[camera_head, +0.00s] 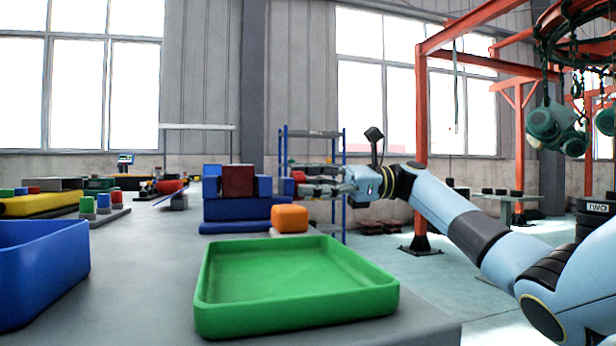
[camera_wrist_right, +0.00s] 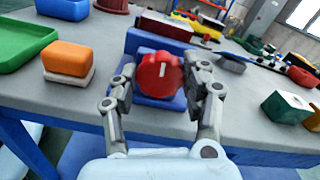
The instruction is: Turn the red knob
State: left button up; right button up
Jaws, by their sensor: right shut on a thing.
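The red knob (camera_wrist_right: 160,74) has a lobed rim and a short pale mark on its face. It sits on the front of a blue block (camera_wrist_right: 150,42) at the bench edge. My right gripper (camera_wrist_right: 161,80) has its two fingers on either side of the knob, shut on it. In the head view my right gripper (camera_head: 300,183) reaches in from the right to the block's right side. Its fingers mostly hide the knob there. My left gripper is not in view.
An orange block (camera_head: 289,218) and an empty green tray (camera_head: 295,322) stand near the bench's right edge, close to my right arm. A blue bin (camera_head: 40,270) is at the left. Grey bench surface (camera_head: 140,285) between them is clear.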

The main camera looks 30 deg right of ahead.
jog(key=n+p, duration=0.2)
jog(key=n, duration=0.3)
jog(key=shift+r+p, duration=0.1)
jog(key=shift+p, duration=0.2)
jog(key=n, duration=0.2)
jog(key=shift+s+n, duration=0.1)
jog(key=shift+n, duration=0.9)
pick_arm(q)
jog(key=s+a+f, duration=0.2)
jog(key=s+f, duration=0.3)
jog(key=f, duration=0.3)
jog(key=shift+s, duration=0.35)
pick_arm(e)
jog(key=shift+n, duration=0.6)
jog(key=o, duration=1.2)
jog(key=shift+c, duration=0.2)
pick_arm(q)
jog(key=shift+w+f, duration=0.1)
pick_arm(e)
jog(key=shift+d+f, duration=0.1)
jog(key=shift+f, duration=0.1)
